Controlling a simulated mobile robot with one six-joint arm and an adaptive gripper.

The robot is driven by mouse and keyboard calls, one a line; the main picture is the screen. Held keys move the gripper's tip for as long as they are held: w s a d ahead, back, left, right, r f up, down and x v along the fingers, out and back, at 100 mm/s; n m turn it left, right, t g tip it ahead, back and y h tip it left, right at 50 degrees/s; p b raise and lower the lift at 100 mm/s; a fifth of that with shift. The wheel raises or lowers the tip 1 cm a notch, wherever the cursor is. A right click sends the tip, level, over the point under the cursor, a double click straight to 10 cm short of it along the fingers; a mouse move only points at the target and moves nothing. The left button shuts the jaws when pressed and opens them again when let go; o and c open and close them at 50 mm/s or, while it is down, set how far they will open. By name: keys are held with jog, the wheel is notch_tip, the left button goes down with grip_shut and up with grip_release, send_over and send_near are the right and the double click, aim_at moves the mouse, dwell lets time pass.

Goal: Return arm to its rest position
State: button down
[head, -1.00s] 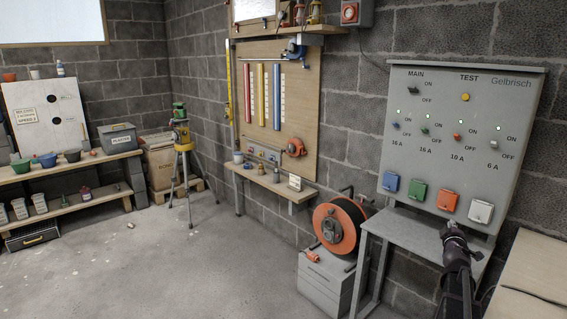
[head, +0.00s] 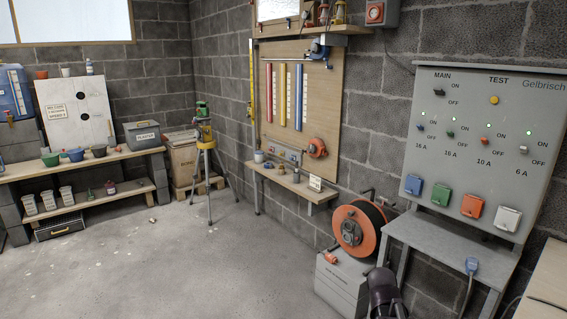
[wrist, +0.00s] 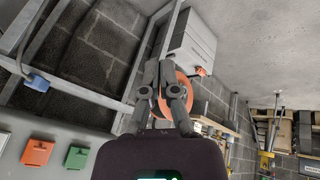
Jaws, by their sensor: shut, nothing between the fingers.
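My gripper (wrist: 166,72) is shut and empty in the wrist view, with its fingertips together. Behind it in that view is the orange cable reel (wrist: 182,92), partly hidden by the fingers. In the head view only a dark part of my arm shows at the bottom edge, below the reel (head: 355,232); the fingers cannot be made out there. The reel stands on a grey drawer cabinet (head: 343,278), which also shows in the wrist view (wrist: 192,45).
The grey panel (head: 480,130) has a metal bench (head: 450,240) below it. A wooden table (head: 545,285) is at right. A tripod (head: 206,165) stands further back. The floor (head: 200,270) at left is open.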

jog(key=s+a+f+g+y, duration=0.2)
jog(key=s+a+g+y, duration=0.2)
jog(key=s+a, duration=0.85)
notch_tip(320, 180, up, 25)
jog(key=w+a+p, duration=0.1)
jog(key=w+p, duration=0.1)
jog(key=p, duration=2.3)
jog(key=shift+f+n, duration=0.15)
jog(key=shift+n, duration=0.25)
jog(key=shift+s+d, duration=0.1)
